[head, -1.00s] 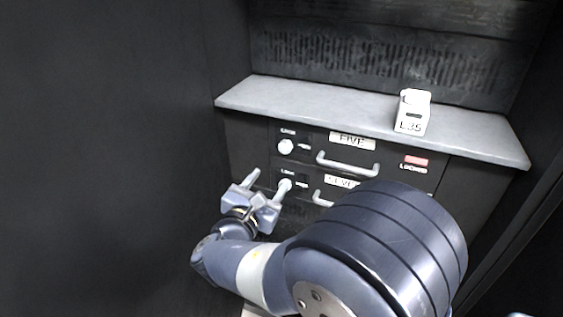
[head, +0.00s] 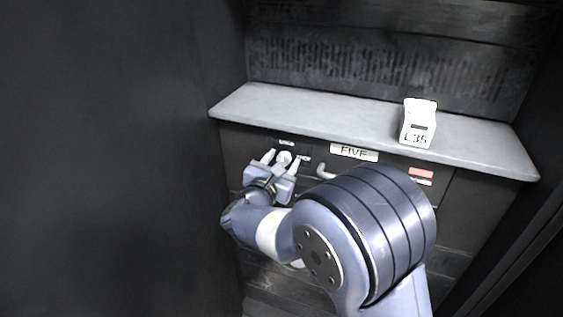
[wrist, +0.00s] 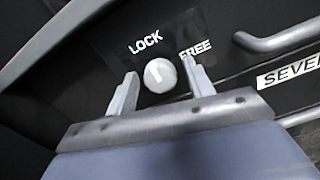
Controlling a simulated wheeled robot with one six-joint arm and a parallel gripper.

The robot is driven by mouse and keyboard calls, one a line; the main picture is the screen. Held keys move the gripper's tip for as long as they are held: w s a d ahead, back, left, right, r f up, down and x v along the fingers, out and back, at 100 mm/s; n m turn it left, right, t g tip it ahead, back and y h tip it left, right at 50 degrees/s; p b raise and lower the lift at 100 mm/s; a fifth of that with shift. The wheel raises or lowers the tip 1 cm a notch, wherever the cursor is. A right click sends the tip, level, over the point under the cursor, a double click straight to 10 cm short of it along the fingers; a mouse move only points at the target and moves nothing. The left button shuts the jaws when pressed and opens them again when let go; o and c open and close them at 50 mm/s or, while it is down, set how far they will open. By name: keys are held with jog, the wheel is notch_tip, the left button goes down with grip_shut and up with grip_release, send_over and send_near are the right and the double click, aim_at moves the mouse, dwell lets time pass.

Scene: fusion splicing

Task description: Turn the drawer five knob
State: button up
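The drawer five knob (head: 285,157) is a round white knob on the dark drawer front, left of the FIVE label (head: 354,152). In the wrist view the knob (wrist: 160,75) sits below the words LOCK and FREE, with a small dark mark on its face. My gripper (head: 280,161) is open, with one finger on each side of the knob. In the wrist view the fingers (wrist: 163,88) stand left and right of the knob with gaps showing, so they do not grip it. The drawer five handle (head: 325,171) is partly hidden by my arm.
A red indicator (head: 421,172) is on the drawer front at right. A white block marked L35 (head: 418,124) stands on the grey counter (head: 300,108) above. The SEVEN label (wrist: 290,70) shows below a handle (wrist: 280,40) in the wrist view. A dark wall is at left.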

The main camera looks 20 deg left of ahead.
jog(key=c, duration=0.9)
jog(key=shift+o, duration=0.2)
